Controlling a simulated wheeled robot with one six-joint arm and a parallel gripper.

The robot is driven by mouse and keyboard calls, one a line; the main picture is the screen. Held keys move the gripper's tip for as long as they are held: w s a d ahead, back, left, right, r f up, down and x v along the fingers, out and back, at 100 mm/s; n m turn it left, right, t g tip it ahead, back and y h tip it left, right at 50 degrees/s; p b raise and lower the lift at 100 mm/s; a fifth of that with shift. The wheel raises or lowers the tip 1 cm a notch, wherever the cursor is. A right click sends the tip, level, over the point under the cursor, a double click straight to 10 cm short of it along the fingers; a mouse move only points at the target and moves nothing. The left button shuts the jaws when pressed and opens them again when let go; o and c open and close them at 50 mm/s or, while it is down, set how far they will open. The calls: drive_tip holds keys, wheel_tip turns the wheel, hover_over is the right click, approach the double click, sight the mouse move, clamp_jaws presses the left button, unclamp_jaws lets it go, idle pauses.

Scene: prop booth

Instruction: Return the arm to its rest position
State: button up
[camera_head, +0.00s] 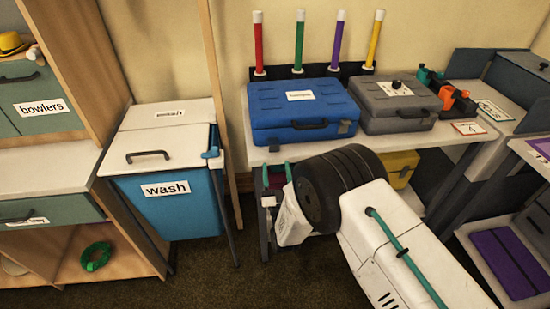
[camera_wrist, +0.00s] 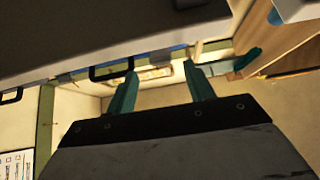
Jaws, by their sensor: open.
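My arm reaches in from the lower right of the head view, with a white link, a dark ribbed joint and a teal cable. It stands in front of the shelf table (camera_head: 352,145). My gripper shows in the wrist view (camera_wrist: 160,85), its two teal fingers spread apart with nothing between them. In the head view most of the gripper is hidden behind the arm. A dark surface with a black handle (camera_wrist: 111,70) lies close beyond the fingertips in the wrist view; I cannot tell whether they touch it.
A blue case (camera_head: 300,112) and a grey case (camera_head: 397,106) stand on the table, with several coloured batons (camera_head: 299,42) upright behind. A blue wash bin (camera_head: 180,205) stands left. A yellow case (camera_head: 400,165) is below.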

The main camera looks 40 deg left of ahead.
drive_tip(key=shift+s+d+f, duration=0.4)
drive_tip(key=shift+f, duration=0.05)
